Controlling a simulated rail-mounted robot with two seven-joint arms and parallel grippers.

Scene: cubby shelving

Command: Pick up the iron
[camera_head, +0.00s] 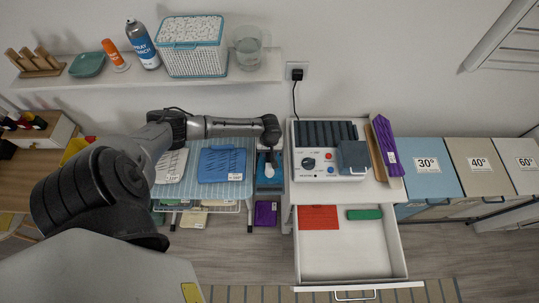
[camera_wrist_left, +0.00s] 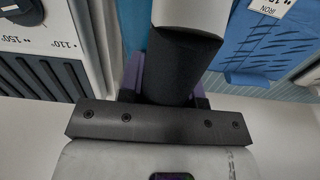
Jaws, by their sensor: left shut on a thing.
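My left gripper (camera_head: 269,150) reaches over the narrow gap between the ironing surface and the white cabinet. In the left wrist view, the gripper (camera_wrist_left: 168,98) is shut around a thick dark handle (camera_wrist_left: 186,62) with a pale upper part, which I take to be the iron. In the head view, a small pale and blue part (camera_head: 269,172) shows just below the gripper. The gripper and wrist hide most of the iron, so its base and any contact beneath it cannot be made out. My right gripper is in neither view.
A folded blue garment (camera_head: 222,165) lies on the ironing surface, left of the gripper. The white control unit (camera_head: 328,168) with dials stands close on the right. Below it, an open drawer (camera_head: 350,255) juts out. Labelled bins (camera_head: 425,182) stand farther right.

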